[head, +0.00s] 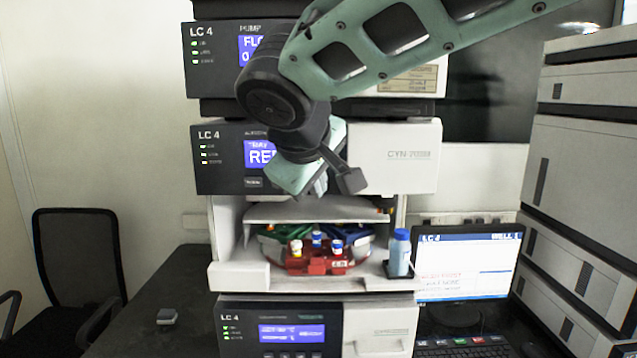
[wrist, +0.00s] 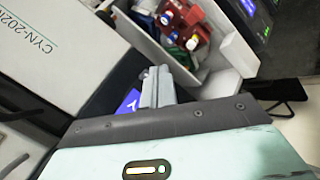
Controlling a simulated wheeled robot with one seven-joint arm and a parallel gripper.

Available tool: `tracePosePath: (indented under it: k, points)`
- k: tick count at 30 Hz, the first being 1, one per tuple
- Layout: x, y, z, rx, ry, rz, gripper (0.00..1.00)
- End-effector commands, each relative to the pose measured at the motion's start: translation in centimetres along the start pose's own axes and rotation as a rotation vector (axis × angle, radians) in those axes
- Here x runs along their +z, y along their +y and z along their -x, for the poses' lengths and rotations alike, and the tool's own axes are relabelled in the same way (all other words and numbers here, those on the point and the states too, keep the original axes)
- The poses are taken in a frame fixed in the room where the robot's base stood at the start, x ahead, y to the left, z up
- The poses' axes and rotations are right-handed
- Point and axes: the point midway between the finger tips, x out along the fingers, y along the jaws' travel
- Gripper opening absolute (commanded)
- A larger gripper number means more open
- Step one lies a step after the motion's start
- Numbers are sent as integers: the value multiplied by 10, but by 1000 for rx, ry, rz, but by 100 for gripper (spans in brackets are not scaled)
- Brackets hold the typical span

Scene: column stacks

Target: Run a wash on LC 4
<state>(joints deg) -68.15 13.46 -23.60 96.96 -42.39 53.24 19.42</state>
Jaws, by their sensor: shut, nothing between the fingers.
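The LC 4 stack stands in the middle of the head view. Its top pump module (head: 217,70) has a blue display partly covered by my arm. Below it, the autosampler module (head: 395,155) shows a blue display (head: 259,153) starting "RE", with a small dark key (head: 254,182) under it. My gripper (wrist: 157,82) is shut and empty, in front of the autosampler face; a bit of blue display (wrist: 130,102) shows beside its fingers in the wrist view. In the head view my wrist hides part of the face. The lower module (head: 370,320) has a lit blue display (head: 292,333).
An open bay holds a carousel (head: 318,262) with red, green and blue sections and several vials. A blue-capped bottle (head: 399,253) stands on its right ledge. A monitor (head: 468,262) headed LC 4, a keyboard (head: 465,345) and another stack (head: 585,170) are right. A chair (head: 80,255) is left.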

Motion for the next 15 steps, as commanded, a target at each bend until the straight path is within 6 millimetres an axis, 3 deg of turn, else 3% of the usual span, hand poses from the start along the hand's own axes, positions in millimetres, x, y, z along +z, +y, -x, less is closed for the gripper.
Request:
tracePosePath:
  k: [15]
  points:
    - [-4, 5, -6, 1, -1, -1, 0]
